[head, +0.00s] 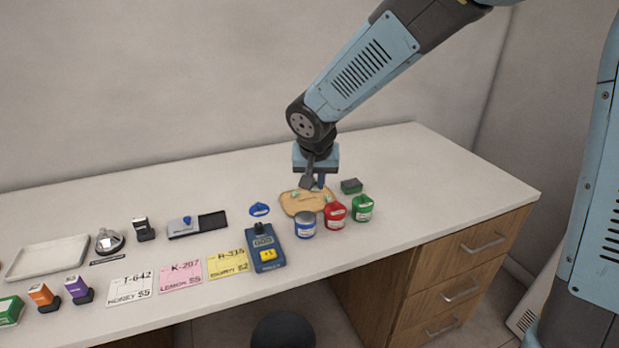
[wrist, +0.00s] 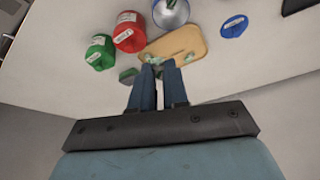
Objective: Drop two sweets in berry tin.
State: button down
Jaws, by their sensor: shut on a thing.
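My gripper (head: 314,185) is low over the wooden board (head: 290,207), its fingers pointing down. In the wrist view its fingertips (wrist: 158,66) are closed on a small pale green sweet (wrist: 152,60) at the board's edge. Another pale green sweet (wrist: 189,57) lies on the board. The blue tin (head: 305,228) stands open in front of the board, with something greenish inside in the wrist view (wrist: 171,4). Its blue lid (head: 260,210) appears to lie to the left. The red tin (head: 335,217) and green tin (head: 362,210) stand to its right. I cannot read which label says berry.
A dark green block (head: 351,186) sits just right of the board. A blue device (head: 264,250) stands left of the blue tin. Cards, a black-and-grey tray (head: 197,225), a bell (head: 109,241) and a pale tray (head: 47,257) lie farther left. The counter behind the board is clear.

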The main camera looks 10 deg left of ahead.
jog(key=shift+s+a+f, duration=0.15)
jog(key=shift+a+f, duration=0.05)
jog(key=shift+f, duration=0.85)
jog(key=shift+s+a+f, duration=0.15)
jog(key=shift+f, duration=0.85)
jog(key=c, duration=1.1)
grip_release()
jog(key=shift+o, duration=0.2)
jog(key=shift+r, duration=0.1)
jog(key=v, duration=1.3)
jog(key=shift+r, duration=0.25)
